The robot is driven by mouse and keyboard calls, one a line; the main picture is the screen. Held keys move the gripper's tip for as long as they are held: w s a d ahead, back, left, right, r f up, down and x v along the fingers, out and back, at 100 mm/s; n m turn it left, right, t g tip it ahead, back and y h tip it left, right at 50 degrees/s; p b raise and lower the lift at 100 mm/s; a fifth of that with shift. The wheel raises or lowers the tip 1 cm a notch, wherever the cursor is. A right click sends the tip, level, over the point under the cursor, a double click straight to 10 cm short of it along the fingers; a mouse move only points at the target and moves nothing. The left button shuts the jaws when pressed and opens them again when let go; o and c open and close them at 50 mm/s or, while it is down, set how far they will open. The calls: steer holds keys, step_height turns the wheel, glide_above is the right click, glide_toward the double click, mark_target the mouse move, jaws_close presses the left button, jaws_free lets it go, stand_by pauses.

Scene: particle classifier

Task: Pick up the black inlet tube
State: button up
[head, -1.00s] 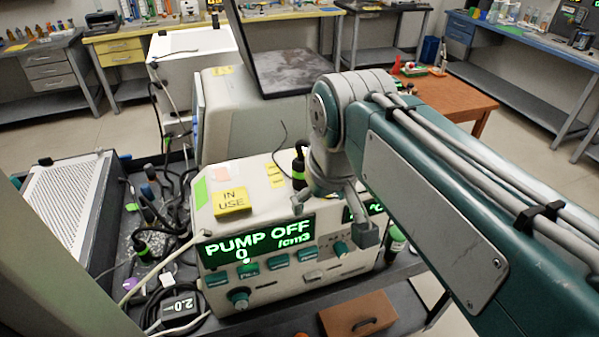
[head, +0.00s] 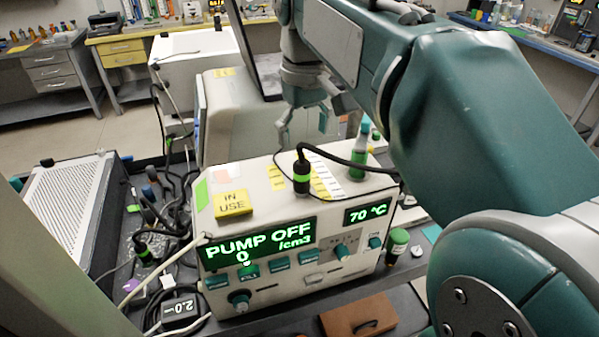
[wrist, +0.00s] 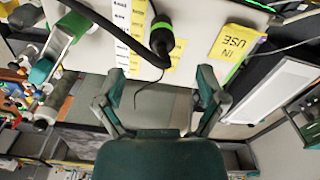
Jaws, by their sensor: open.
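The black inlet tube (head: 348,163) arches from a black plug with a green band (head: 301,176) on top of the beige instrument (head: 262,205) toward the right. In the wrist view the tube (wrist: 118,33) curves down from the upper left to the plug (wrist: 162,36). My gripper (head: 305,128) is open and empty, over the far side of the instrument, behind the plug in the head view. In the wrist view the fingertips of my gripper (wrist: 161,75) are spread to either side below the plug. The tube does not appear between the finger pads. My arm hides part of the right side.
A dark monitor panel (head: 262,62) stands behind. A brown box (head: 359,316) sits in front.

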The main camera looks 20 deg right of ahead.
mark_target(302, 162)
step_height(302, 162, down, 9)
steer(key=shift+w+a+r, duration=0.15)
steer(key=shift+r, duration=0.05)
stand_by(0.3)
steer(key=c, duration=1.2)
